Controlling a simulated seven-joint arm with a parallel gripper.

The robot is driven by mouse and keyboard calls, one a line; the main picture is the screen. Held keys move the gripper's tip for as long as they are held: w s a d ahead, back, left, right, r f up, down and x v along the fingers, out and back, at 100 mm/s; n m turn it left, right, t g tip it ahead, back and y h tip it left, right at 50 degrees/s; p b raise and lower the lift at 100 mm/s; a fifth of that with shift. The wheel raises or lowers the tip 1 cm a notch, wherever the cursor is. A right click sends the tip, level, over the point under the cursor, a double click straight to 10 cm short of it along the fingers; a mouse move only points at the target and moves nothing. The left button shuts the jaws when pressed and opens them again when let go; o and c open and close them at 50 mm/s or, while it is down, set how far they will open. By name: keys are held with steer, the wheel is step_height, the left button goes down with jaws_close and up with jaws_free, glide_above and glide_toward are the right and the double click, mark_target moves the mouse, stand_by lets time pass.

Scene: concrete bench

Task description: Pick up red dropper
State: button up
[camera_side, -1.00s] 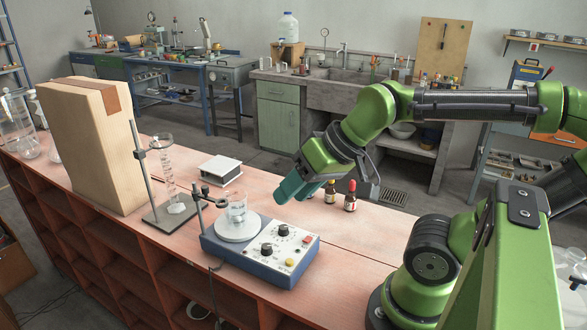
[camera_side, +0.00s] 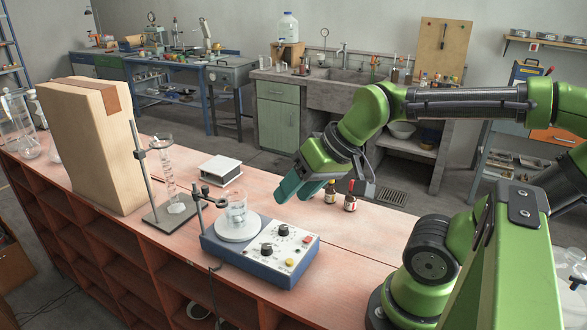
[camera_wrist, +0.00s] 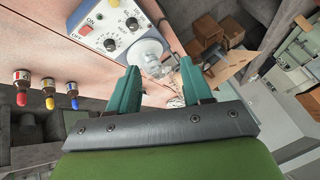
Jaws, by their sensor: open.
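The red dropper (camera_side: 350,197) is a small dark bottle with a pale label and a red bulb top. It stands upright on the reddish bench, to the right of my gripper (camera_side: 299,190) in the side view. In the wrist view the red dropper (camera_wrist: 22,88) is at the far left, in a row with a yellow-topped dropper (camera_wrist: 49,92) and a blue-topped one (camera_wrist: 72,94). My gripper (camera_wrist: 160,82) is open above the bench, its teal fingers apart with no object held between them.
A hotplate stirrer (camera_side: 262,247) with a beaker (camera_side: 237,208) stands left of my gripper. Beyond it are a small white box (camera_side: 220,169), a stand with a glass cylinder (camera_side: 170,180) and a tall tan block (camera_side: 85,145).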

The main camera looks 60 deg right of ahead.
steer(key=w+d+f+m+g+h, duration=0.1)
steer(key=w+d+m+g, duration=0.1)
steer(key=d+m, duration=0.5)
steer(key=w+d+m+g+h, duration=0.1)
steer(key=w+d+m, duration=0.25)
steer(key=d, duration=0.75)
steer(key=s+d+m+g, duration=0.2)
steer(key=s+d+m, duration=0.1)
steer(key=d+m, duration=0.5)
steer(key=s+d+m+g, duration=0.2)
steer(key=s+d+m, duration=0.1)
steer(key=d+m, duration=0.55)
steer(key=shift+m, duration=0.7)
steer(key=f, duration=0.5)
steer(key=a+f, duration=0.1)
steer(key=f, duration=1)
steer(key=shift+w+a+f, duration=0.15)
steer(key=shift+w+a, duration=0.2)
steer(key=shift+c, duration=0.3)
steer(key=c, duration=0.7)
